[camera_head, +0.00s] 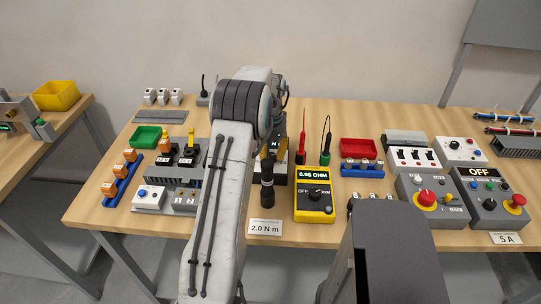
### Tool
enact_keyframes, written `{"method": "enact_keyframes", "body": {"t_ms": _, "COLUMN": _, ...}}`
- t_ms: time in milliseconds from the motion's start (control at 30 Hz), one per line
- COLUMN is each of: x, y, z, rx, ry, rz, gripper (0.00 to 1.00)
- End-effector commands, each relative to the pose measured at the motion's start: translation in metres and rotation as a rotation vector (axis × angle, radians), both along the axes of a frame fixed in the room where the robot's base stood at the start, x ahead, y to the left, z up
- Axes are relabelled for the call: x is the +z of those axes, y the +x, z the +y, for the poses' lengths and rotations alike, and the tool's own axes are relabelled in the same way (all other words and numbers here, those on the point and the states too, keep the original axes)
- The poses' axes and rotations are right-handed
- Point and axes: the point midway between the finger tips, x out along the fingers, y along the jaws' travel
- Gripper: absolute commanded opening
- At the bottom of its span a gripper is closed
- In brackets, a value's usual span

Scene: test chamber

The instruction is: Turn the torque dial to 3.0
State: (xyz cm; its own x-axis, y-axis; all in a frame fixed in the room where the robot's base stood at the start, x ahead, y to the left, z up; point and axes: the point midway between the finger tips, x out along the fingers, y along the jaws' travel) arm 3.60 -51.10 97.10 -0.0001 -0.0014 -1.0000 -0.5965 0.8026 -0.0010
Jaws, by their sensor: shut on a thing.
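A dark torque unit (274,144) stands near the middle of the bench, with an "N" showing on its face. My arm hides its left part, and its dial cannot be made out clearly. My gripper (278,112) is just above and behind this unit, mostly hidden by my own forearm. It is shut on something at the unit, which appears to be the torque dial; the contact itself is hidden. A white card (265,227) at the front edge reads "2.0 N m". A black upright tool (267,182) stands in front of the unit.
A yellow meter (314,206) reading about "0.95 OHM" stands right of the tool, with red and green probes (301,150) behind it. A red bin (358,148) and control boxes (430,198) fill the right. A green bin (146,137) and relay blocks are left.

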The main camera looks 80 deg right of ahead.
Motion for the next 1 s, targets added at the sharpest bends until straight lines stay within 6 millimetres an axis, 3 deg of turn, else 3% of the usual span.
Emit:
{"method": "enact_keyframes", "body": {"t_ms": 500, "x": -0.0035, "y": -0.0003, "z": 0.0024, "rx": -0.406, "ry": 0.010, "rz": 0.001, "gripper": 0.00}}
{"method": "enact_keyframes", "body": {"t_ms": 1000, "x": -0.0035, "y": -0.0003, "z": 0.0025, "rx": -0.540, "ry": 0.010, "rz": 0.002, "gripper": 0.00}}
